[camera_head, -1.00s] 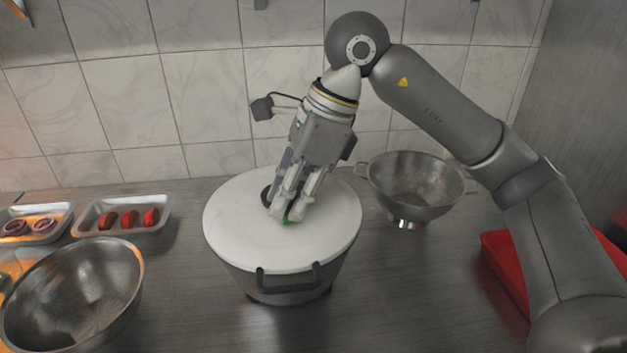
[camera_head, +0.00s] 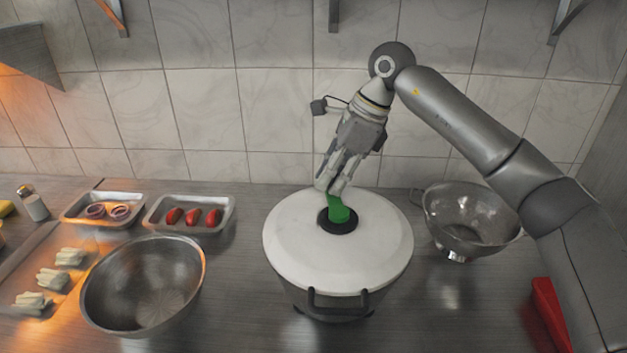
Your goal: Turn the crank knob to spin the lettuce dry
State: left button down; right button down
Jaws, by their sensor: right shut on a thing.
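The salad spinner (camera_head: 290,243) stands on the steel counter with its white lid on. The green crank knob (camera_head: 340,212) rises from a black hub (camera_head: 329,225) near the middle of the lid. My right gripper (camera_head: 334,190) comes down from above and is shut on the knob's upper part. Its fingers hide the knob's top. Any lettuce is hidden by the lid and the spinner's wall. My left gripper is not in view.
A steel colander (camera_head: 470,220) stands close at the right, and a red item (camera_head: 549,315) lies at the lower right. A steel bowl (camera_head: 143,290) stands at the left. Trays of tomato pieces (camera_head: 190,228) and onion rings (camera_head: 103,222) sit behind it. The tiled wall is close behind.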

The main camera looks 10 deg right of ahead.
jog(key=shift+s+d, duration=0.15)
jog(key=shift+d, duration=0.5)
jog(key=c, duration=1.2)
grip_release()
jog(key=shift+f, duration=0.1)
jog(key=v, duration=1.2)
